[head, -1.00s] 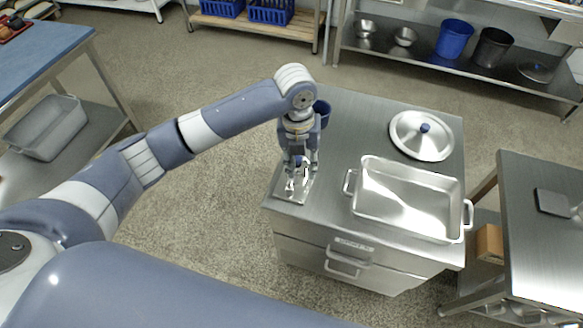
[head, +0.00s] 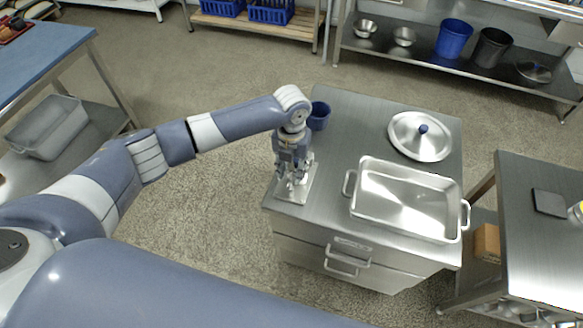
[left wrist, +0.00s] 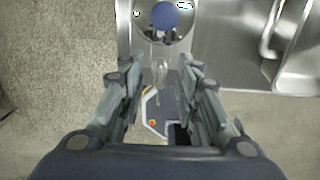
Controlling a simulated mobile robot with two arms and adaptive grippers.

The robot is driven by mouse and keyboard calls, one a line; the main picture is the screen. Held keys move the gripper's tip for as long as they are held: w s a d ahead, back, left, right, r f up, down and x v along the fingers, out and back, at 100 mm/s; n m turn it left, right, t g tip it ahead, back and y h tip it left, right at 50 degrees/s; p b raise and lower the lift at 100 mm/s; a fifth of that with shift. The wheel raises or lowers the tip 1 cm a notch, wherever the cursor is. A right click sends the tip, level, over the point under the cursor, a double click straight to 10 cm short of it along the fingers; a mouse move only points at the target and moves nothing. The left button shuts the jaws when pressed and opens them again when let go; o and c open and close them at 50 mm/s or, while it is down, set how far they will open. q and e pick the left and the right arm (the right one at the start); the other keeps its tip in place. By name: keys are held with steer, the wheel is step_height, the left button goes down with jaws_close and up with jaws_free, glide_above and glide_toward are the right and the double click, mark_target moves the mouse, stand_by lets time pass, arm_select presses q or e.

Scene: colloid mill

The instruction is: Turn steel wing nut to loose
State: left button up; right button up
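My left gripper (head: 292,182) points down over a small metal device (head: 310,188) at the near left corner of the steel cabinet, and hides most of it. In the left wrist view the gripper (left wrist: 160,86) is open, its two fingers apart. A thin pale metal piece (left wrist: 160,72) shows between the fingers; I cannot tell for sure whether it is the steel wing nut, or whether a finger touches it. Below it is a pale base plate with a small red-and-yellow button (left wrist: 152,122). My right gripper is not in view.
On the cabinet top (head: 350,120) are a blue cup (head: 319,115) behind the gripper, a round lid with a blue knob (head: 423,129) and a large two-handled steel pan (head: 408,200) to the right. Another steel table (head: 540,235) stands right of the cabinet.

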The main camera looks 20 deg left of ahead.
arm_select(q)
steer(key=shift+f, duration=0.4)
jaws_close()
